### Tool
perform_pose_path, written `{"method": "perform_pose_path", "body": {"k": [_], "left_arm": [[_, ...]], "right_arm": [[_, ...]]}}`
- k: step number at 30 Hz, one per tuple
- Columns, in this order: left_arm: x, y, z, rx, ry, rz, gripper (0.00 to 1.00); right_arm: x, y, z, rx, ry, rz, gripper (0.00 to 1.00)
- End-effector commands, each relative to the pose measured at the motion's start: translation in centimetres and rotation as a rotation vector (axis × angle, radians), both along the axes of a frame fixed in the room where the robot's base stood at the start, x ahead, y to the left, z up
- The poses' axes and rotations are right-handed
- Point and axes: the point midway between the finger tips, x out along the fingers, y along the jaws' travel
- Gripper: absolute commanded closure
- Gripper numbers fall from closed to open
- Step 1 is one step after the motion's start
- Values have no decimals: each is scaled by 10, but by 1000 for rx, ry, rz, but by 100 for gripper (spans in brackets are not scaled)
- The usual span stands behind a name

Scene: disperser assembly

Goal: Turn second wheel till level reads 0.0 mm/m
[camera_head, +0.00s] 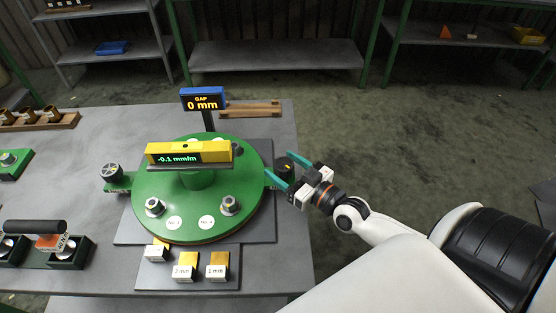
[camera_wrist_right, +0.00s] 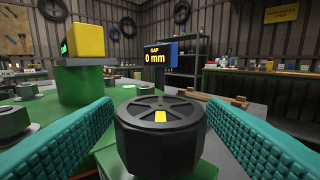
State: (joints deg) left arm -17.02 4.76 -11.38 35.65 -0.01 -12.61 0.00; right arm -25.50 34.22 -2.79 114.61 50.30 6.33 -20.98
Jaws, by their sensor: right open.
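The yellow level (camera_head: 188,153) lies on the hub of the green round disperser plate (camera_head: 150,188). Its display reads -0.1 mm/m. A dark ribbed wheel (camera_head: 284,165) with a yellow mark stands at the right edge of the plate. It also shows large in the right wrist view (camera_wrist_right: 160,132). Another dark wheel (camera_head: 113,171) is at the plate's left edge. My right gripper (camera_head: 284,165) is open, with its teal fingers on either side of the right wheel; in the right wrist view gaps show beside the wheel. My left gripper is not in view.
The blue gap display (camera_head: 203,99) reads 0 mm behind the plate. Nuts (camera_head: 230,205) sit on the plate. Labelled gauge blocks (camera_head: 217,271) lie in front. A wooden rack (camera_head: 249,109) is behind. Floor right of the table is clear.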

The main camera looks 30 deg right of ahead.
Motion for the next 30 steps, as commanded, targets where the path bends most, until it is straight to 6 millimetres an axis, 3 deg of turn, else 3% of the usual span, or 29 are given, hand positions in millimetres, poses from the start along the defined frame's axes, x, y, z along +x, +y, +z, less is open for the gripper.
{"method": "perform_pose_path", "body": {"k": [6,17,25,30], "left_arm": [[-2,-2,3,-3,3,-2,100],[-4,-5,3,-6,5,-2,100],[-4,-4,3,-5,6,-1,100],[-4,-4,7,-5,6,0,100]], "right_arm": [[20,5,0,1,0,-1,33],[23,6,-1,1,1,0,33],[23,6,0,0,1,0,77],[23,5,1,1,0,-9,78]]}}
